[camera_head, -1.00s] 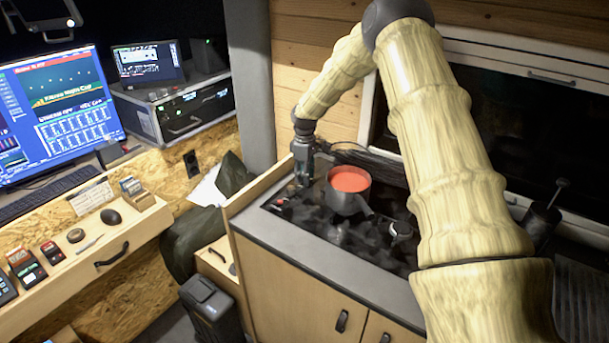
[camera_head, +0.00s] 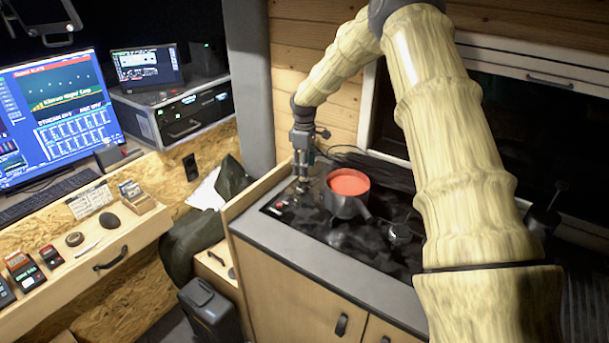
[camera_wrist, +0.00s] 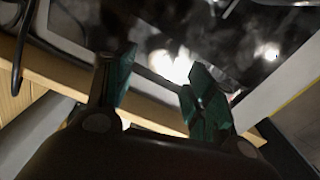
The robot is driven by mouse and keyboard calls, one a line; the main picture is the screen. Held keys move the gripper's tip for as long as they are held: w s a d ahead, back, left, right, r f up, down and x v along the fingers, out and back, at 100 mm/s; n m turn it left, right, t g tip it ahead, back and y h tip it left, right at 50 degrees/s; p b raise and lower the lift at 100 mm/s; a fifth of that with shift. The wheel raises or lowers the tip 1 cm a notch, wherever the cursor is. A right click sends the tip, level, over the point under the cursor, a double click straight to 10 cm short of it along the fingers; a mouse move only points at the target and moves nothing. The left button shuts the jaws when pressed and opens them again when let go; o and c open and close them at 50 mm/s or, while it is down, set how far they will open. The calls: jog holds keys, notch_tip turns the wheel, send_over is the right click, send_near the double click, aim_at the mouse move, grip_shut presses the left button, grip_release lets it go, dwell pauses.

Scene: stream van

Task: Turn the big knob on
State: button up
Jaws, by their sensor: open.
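My gripper (camera_head: 303,172) points down over the back left corner of the dark cooktop (camera_head: 345,240). Its two green-lined fingers are apart in the wrist view (camera_wrist: 160,78), with nothing held between them. A small metallic piece (camera_head: 303,187) stands just below the fingertips in the head view. It may be the big knob, but I cannot tell its size or setting. A smaller control with a red mark (camera_head: 280,205) lies to its left front. In the wrist view, glare and the fingers hide any clear knob shape.
A pot with red contents (camera_head: 347,192) stands close to the right of my gripper. A raised wooden panel (camera_head: 252,194) borders the cooktop on the left. Another small metallic piece (camera_head: 400,231) is on the right of the cooktop. The cooktop's front rim (camera_head: 320,266) is clear.

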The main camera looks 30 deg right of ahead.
notch_tip(320, 180, up, 7)
jog(key=shift+f, duration=0.15)
dwell(0.6)
